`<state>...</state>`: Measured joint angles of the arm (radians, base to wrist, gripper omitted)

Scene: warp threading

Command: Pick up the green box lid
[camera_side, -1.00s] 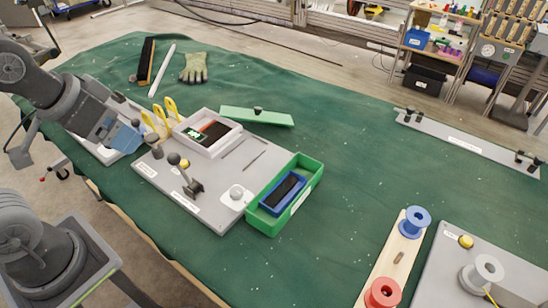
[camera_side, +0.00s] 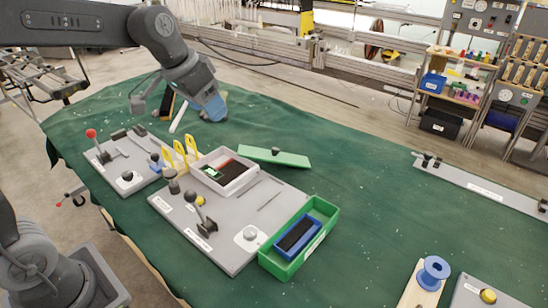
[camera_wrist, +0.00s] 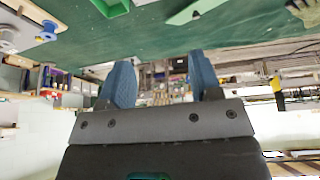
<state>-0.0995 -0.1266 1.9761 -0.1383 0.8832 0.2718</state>
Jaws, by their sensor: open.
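The green box lid (camera_side: 273,157) lies flat on the green cloth behind the grey board, with a dark knob on top. Part of the lid also shows at the top of the wrist view (camera_wrist: 196,11). My gripper (camera_side: 212,108) has blue fingers and is raised over the back of the table, to the left of the lid and apart from it. In the wrist view the two fingers (camera_wrist: 161,72) are spread with nothing between them. The open green box (camera_side: 277,263) stands at the board's right edge with a blue tray (camera_side: 314,229) inside.
A glove shows at the wrist view's top right (camera_wrist: 305,12). Blue spool (camera_side: 434,272) stands front right.

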